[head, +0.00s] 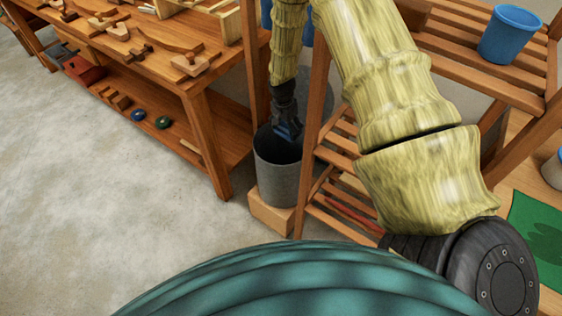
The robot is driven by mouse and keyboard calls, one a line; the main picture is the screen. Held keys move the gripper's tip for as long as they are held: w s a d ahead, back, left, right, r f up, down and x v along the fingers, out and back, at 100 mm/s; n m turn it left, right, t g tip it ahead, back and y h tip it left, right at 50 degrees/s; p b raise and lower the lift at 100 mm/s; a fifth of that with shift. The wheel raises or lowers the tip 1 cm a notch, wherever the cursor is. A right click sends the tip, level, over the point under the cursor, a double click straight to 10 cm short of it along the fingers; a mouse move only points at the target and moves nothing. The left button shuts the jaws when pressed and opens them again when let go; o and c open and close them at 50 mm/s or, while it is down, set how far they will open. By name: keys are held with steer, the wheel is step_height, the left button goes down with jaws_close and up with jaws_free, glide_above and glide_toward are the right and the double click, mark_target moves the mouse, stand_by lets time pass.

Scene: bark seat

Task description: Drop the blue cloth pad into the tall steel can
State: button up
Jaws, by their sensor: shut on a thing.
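The tall steel can (277,178) is grey, upright and open at the top. It stands on a pale wooden block between the workbench and the slatted shelf unit. My gripper (287,126) points down over the can's mouth, near its back rim. It is shut on the blue cloth pad (289,131), which shows as a small dark blue patch between the fingers. The pad is at about the height of the rim, and I cannot tell whether its lower edge is inside the can. Much of the pad is hidden by the fingers.
A workbench (215,100) with wooden tools stands to the left. A slatted wooden shelf unit (318,110) stands close on the can's right, with a blue bucket (510,34) on top. The wooden block (270,212) supports the can. Open concrete floor (90,190) lies at the left.

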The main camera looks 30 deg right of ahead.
steer(key=o, duration=1.1)
steer(key=shift+r, duration=0.15)
steer(key=shift+s+a+r, duration=0.1)
steer(key=shift+a+r, duration=0.05)
steer(key=shift+r, duration=1.05)
steer(key=shift+a+r, duration=0.15)
steer(key=shift+r, duration=1.05)
steer(key=shift+s+a+r, duration=0.1)
steer(key=shift+a+r, duration=0.05)
steer(key=shift+r, duration=1.05)
steer(key=shift+f, duration=0.1)
